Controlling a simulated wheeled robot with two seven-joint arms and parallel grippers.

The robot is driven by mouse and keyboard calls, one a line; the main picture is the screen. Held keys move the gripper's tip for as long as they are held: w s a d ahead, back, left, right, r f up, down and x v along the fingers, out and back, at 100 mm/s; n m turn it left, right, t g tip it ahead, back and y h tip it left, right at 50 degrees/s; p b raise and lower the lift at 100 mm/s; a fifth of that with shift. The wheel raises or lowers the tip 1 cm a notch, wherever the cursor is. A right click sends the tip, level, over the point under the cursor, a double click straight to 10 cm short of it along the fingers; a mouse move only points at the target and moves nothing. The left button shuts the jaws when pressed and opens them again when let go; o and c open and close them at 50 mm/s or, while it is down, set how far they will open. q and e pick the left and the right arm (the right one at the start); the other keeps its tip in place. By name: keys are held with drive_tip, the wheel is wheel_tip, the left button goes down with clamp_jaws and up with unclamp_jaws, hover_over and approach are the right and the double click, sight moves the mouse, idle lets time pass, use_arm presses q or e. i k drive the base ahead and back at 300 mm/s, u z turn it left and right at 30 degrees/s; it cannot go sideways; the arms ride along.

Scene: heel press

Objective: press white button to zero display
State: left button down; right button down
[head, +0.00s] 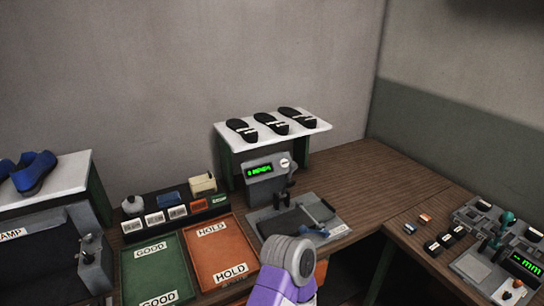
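The grey display unit (262,178) stands below the front edge of a white shelf at the back centre. Its green-lit display (260,170) shows small characters that I cannot read surely. A round white button (284,162) sits just right of the display and nothing covers it. A purple and grey link of my arm rises at the bottom centre, in front of the press base (266,216). I see no gripper fingers.
The white shelf (314,129) holds several dark soles. A green GOOD tray (167,256) and an orange HOLD tray (213,285) lie left of centre. Blue shoes (35,172) stand at far left. Bare wooden bench (372,180) is free right of the press.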

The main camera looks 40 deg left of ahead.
sight(284, 162)
drive_tip(key=u, duration=0.65)
drive_tip(key=i, duration=0.65)
drive_tip(key=u, duration=0.65)
